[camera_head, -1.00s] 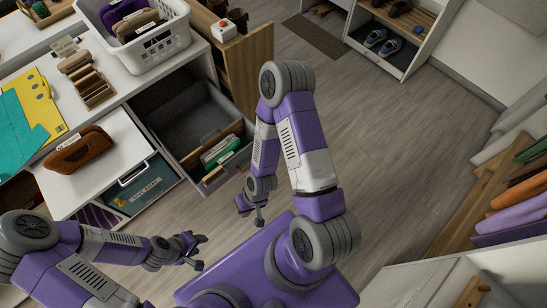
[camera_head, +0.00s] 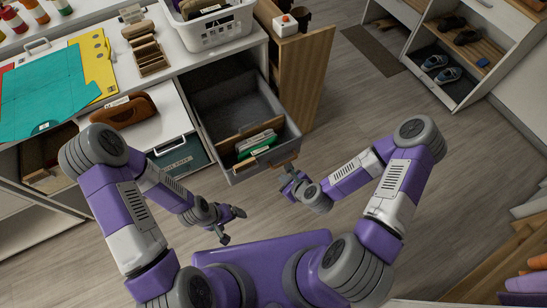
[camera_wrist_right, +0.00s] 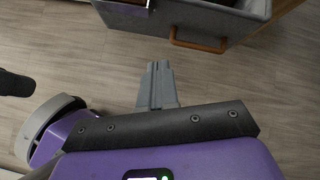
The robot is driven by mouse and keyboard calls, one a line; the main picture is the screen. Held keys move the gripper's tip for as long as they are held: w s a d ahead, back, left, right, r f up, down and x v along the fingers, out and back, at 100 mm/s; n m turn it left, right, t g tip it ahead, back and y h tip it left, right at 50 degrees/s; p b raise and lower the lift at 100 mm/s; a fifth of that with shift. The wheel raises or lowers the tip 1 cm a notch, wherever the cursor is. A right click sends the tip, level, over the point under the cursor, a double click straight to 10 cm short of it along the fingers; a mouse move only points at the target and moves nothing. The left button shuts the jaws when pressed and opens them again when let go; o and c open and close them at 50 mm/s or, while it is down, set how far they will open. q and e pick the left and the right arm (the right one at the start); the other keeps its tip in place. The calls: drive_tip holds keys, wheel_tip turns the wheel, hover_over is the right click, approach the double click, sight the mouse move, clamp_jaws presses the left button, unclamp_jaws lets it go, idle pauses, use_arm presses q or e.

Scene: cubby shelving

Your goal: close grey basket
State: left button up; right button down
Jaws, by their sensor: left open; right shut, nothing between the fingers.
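The grey basket (camera_head: 218,149) is pulled out of the white cubby unit like an open drawer. Papers and green items stand at its front end, and the rest of its inside looks empty. My right gripper (camera_head: 290,178) is shut and empty, just outside the basket's front right corner. In the right wrist view, its closed fingers (camera_wrist_right: 158,72) point toward the basket's front wall (camera_wrist_right: 245,28) and its brown handle (camera_wrist_right: 199,44), with floor showing between. My left gripper (camera_head: 234,222) is open and empty over the floor, in front of the unit and apart from the basket.
A teal labelled bin (camera_head: 182,156) sits left of the basket. A wooden side panel (camera_head: 302,75) stands on its right. A white laundry basket (camera_head: 215,30) and a brown case (camera_head: 124,110) rest on the unit. Open floor lies in front and to the right.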

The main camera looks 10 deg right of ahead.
drive_tip(key=w+d+m, duration=0.1)
drive_tip(key=m, duration=0.3)
drive_tip(key=t+b, duration=0.1)
drive_tip(key=b, duration=0.5)
approach(270, 154)
drive_tip(key=shift+h, duration=0.4)
drive_tip(key=x, duration=0.5)
drive_tip(key=shift+s+a+f, duration=0.2)
drive_tip(key=shift+s+a, duration=0.1)
drive_tip(key=shift+s, duration=0.05)
drive_tip(key=shift+w+a, duration=0.2)
drive_tip(key=shift+w, duration=0.4)
drive_tip(key=shift+w, duration=0.1)
